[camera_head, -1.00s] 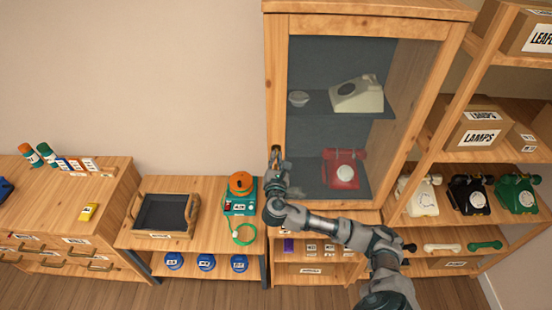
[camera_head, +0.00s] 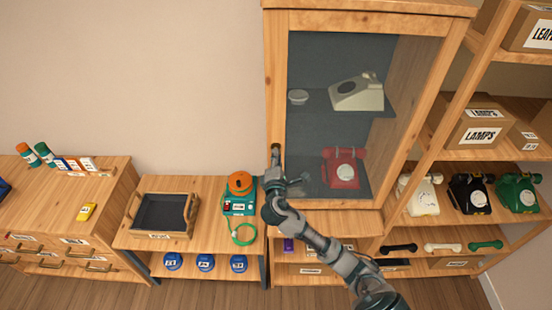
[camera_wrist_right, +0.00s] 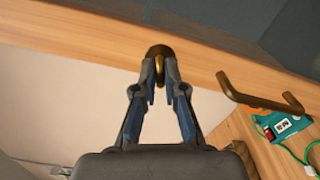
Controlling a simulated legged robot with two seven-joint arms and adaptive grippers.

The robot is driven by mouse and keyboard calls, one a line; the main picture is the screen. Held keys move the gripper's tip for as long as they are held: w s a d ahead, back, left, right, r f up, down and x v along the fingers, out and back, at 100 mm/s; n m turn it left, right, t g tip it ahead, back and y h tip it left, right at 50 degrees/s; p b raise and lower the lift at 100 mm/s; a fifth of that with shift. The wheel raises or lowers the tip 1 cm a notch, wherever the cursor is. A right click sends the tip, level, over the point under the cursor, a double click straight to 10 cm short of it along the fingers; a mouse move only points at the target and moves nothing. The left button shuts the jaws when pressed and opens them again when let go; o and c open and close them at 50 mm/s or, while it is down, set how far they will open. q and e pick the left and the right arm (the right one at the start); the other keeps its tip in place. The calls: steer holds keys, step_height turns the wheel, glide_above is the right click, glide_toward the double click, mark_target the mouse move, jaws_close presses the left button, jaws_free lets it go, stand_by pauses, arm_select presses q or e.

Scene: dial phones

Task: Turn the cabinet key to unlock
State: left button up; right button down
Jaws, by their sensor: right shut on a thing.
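The wooden cabinet (camera_head: 420,120) has a glass door. A brass key (camera_wrist_right: 158,68) sits at a round brass lock (camera_wrist_right: 159,50) on its wooden frame in the right wrist view. My right gripper (camera_head: 276,152) is at the left frame of the cabinet, and it also shows in the right wrist view (camera_wrist_right: 159,88). Its two fingers are closed on the key from both sides. The fingers and the lock hide part of the key, so its exact angle is hard to tell. My left gripper is in neither view.
A brass handle (camera_wrist_right: 262,97) stands out beside the lock. Inside the cabinet are a cream phone (camera_head: 358,93) and a red phone (camera_head: 343,168). A teal device (camera_head: 240,200) stands below left. Open shelves with phones are at right.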

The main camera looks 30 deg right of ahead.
steer(key=shift+f+m+b, duration=0.15)
steer(key=shift+m+b, duration=0.2)
steer(key=shift+m, duration=1.45)
steer(key=c, duration=1.2)
jaws_free()
steer(key=shift+c, duration=0.2)
steer(key=shift+w+d+f, duration=0.1)
steer(key=shift+w, duration=0.05)
steer(key=v, duration=1.2)
